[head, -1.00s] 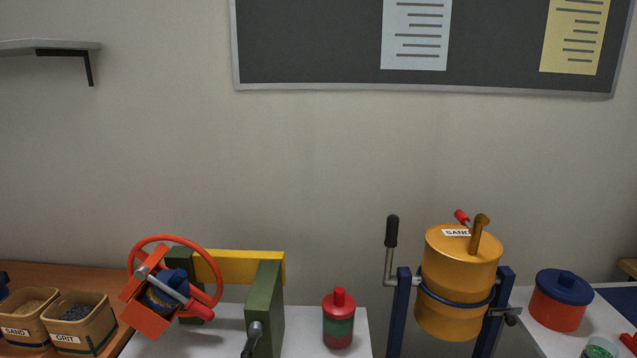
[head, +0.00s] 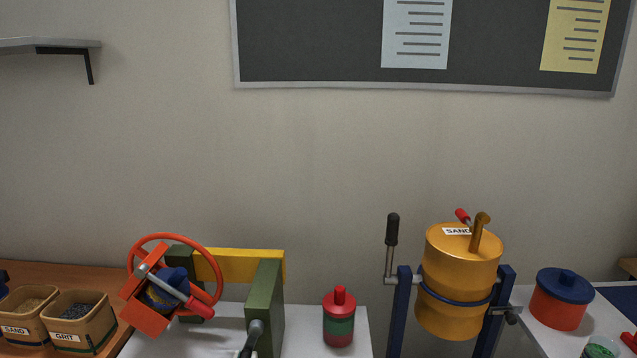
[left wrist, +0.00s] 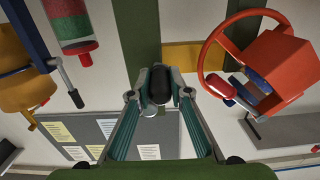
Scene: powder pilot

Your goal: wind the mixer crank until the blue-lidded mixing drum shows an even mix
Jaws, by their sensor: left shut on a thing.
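The mixing drum (head: 162,297) with its blue lid (head: 173,281) sits tilted in an orange-red holder (head: 145,318) beside the red wheel of the green-and-yellow mixer frame (head: 236,266). Its mix cannot be judged from here. The crank (head: 256,329) is on the green front post. Its black grip runs down to the bottom edge of the head view. My left gripper (left wrist: 160,98) is shut on the crank's black grip (left wrist: 160,82) in the left wrist view. Only a sliver of it shows at the head view's bottom edge. My right gripper is not in view.
Bins labelled SAND (head: 24,311) and GRIT (head: 79,323) stand at left. A red-capped bottle (head: 339,322) stands right of the mixer. A yellow SAND drum (head: 457,283) hangs in a blue stand. A blue-lidded red pot (head: 560,300) is at right.

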